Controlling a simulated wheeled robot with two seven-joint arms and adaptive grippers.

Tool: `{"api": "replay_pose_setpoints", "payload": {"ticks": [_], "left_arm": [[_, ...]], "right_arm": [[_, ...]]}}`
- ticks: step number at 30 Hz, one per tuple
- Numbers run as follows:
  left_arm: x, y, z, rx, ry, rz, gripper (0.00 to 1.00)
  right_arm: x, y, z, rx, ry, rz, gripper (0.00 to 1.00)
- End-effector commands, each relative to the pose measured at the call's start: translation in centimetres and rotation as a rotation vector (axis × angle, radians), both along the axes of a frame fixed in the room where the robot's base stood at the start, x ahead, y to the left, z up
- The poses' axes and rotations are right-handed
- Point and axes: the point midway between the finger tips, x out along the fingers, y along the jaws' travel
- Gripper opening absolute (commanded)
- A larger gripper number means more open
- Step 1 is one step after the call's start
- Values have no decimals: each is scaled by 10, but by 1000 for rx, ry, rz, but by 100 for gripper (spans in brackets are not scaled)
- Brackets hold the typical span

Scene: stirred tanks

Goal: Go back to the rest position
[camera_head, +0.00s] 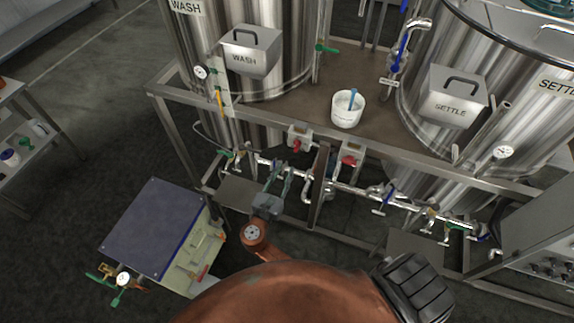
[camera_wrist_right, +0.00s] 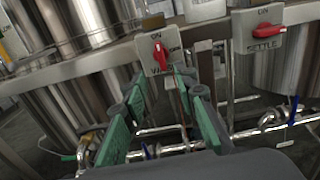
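My right gripper (camera_head: 281,169) shows in the lower middle of the head view, in front of the pipes under the frame. In the right wrist view its green fingers (camera_wrist_right: 162,88) are spread apart with nothing held between them. The wash switch, a grey box with a red handle (camera_wrist_right: 160,56), appears just past the fingertips; its handle points up toward ON. It also shows in the head view on the frame rail (camera_head: 300,132). The fingers look apart from it. My left gripper is not in view.
The settle switch (camera_head: 351,152) sits to the right on the same rail. Pipes with valves (camera_head: 345,187) run below. The wash tank (camera_head: 285,75) and settle tank (camera_head: 425,125) stand behind; a white bucket (camera_head: 347,110) is between them. A blue-topped cabinet (camera_head: 153,225) stands left, with open floor beyond.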

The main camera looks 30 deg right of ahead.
Motion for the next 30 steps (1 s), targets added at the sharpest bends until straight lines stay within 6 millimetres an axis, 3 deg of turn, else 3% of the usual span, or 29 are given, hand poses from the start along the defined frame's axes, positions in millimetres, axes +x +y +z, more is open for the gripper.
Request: {"api": "replay_pose_setpoints", "payload": {"ticks": [17,20,23,26,30], "left_arm": [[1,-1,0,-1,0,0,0],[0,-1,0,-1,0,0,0],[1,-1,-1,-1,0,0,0],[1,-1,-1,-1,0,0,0],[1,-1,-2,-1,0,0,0]], "right_arm": [[-2,1,-1,1,1,0,27],[0,0,-14,26,11,8,27],[2,-5,-53,108,39,28,27],[-2,-12,-117,251,78,44,27],[-23,-21,-218,504,122,27,27]]}}
